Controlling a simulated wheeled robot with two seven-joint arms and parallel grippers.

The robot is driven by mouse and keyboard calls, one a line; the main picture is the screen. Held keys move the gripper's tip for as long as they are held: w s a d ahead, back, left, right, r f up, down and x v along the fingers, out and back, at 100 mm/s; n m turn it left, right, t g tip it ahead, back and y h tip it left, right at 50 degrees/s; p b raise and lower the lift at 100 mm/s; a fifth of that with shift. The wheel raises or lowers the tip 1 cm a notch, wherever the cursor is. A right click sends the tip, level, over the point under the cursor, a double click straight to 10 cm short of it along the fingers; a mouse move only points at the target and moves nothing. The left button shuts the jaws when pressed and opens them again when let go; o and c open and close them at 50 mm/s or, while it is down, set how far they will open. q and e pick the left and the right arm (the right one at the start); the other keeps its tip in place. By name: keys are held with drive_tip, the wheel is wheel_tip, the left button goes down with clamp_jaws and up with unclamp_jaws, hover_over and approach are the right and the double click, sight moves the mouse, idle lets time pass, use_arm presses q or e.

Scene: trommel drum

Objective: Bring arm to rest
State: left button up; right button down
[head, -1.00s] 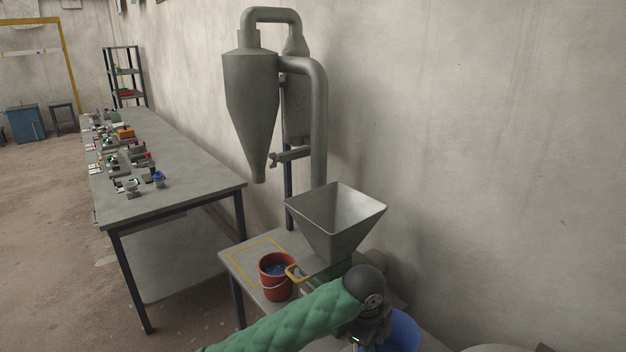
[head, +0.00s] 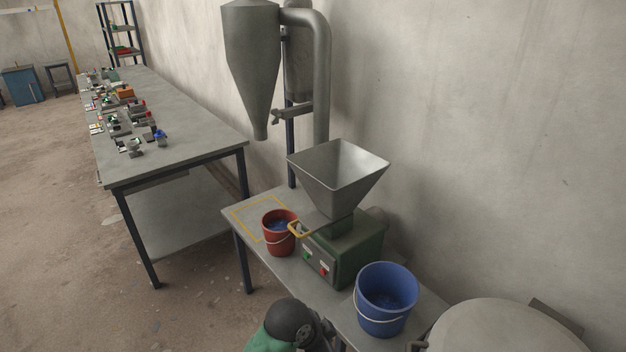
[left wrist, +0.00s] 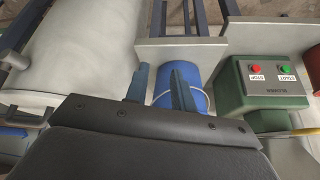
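My left arm shows at the bottom edge of the head view, with its green sleeve and dark wrist; its fingertips cannot be made out there. In the left wrist view my left gripper (left wrist: 160,85) has its two fingers apart with nothing between them. The blue bucket (head: 386,306) stands on the low table below the green machine's front right side, apart from the gripper. It also shows beyond the fingers in the left wrist view (left wrist: 190,72). My right gripper is in neither view.
The green machine (head: 345,258) with its grey hopper (head: 335,180) stands on the low table (head: 250,196). A red bucket (head: 279,240) is beside it. A pale drum (head: 510,330) is at the lower right. A long workbench (head: 180,150) with small items stands left; floor between is clear.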

use_arm(q)
drive_tip(key=s+a+f+n+y, duration=0.3)
drive_tip(key=s+a+n, duration=0.3)
drive_tip(key=s+a, duration=0.5)
drive_tip(key=s+a+f+n+y, duration=0.2)
drive_tip(key=s+a+f+n, duration=0.35)
drive_tip(key=a, duration=0.85)
drive_tip(key=s+d+f, duration=0.1)
drive_tip(key=s+f, duration=0.1)
drive_tip(key=f, duration=1)
drive_tip(key=s+d+f+g, duration=0.1)
drive_tip(key=s+f, duration=0.1)
drive_tip(key=f, duration=1)
drive_tip(key=s+d+f, duration=0.1)
drive_tip(key=f, duration=1.2)
drive_tip(key=shift+s+d+g, duration=0.3)
drive_tip(key=shift+s, duration=0.1)
